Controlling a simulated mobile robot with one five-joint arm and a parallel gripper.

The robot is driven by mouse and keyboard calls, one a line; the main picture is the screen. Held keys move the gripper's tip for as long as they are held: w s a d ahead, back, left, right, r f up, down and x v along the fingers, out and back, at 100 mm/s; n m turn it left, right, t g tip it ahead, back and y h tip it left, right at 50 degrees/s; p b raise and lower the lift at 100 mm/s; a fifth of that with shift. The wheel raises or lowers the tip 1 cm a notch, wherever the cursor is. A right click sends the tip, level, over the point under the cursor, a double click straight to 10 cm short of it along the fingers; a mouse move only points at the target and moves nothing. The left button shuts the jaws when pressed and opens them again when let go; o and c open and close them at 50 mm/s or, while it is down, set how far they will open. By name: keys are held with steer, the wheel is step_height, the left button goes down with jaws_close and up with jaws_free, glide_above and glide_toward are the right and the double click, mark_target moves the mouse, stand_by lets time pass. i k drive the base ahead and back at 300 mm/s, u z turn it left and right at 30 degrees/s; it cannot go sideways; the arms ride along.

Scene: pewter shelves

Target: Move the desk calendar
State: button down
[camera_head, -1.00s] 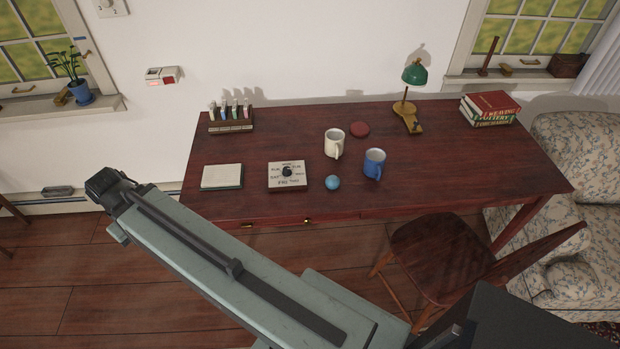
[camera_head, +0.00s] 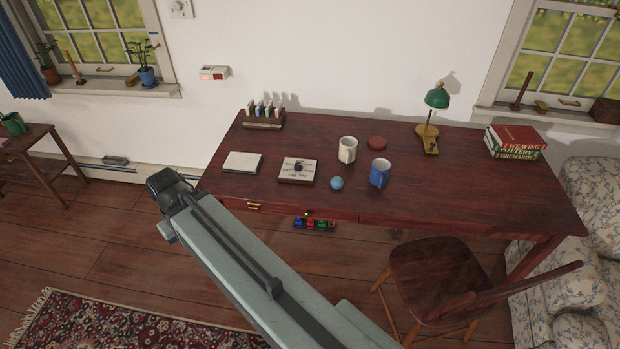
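A flat, light square block with a dark round knob and lettering (camera_head: 298,171) lies on the red-brown desk (camera_head: 470,190), near its front edge. It may be the desk calendar; the lettering is too small to read. My arm reaches from the bottom of the picture up to the left, and its dark end joint is in front of the desk's left front corner. The gripper's fingers do not show, so I cannot see what they hold.
Around the block are a notepad (camera_head: 243,162), blue ball (camera_head: 337,183), cream mug (camera_head: 347,150) and blue mug (camera_head: 379,174). A rack (camera_head: 263,122), lamp (camera_head: 428,130) and books (camera_head: 516,141) stand behind. A chair (camera_head: 435,280) blocks the front right.

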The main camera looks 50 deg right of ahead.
mark_target(288, 173)
steer(key=u, duration=0.25)
steer(key=i, duration=0.95)
steer(key=z, duration=0.2)
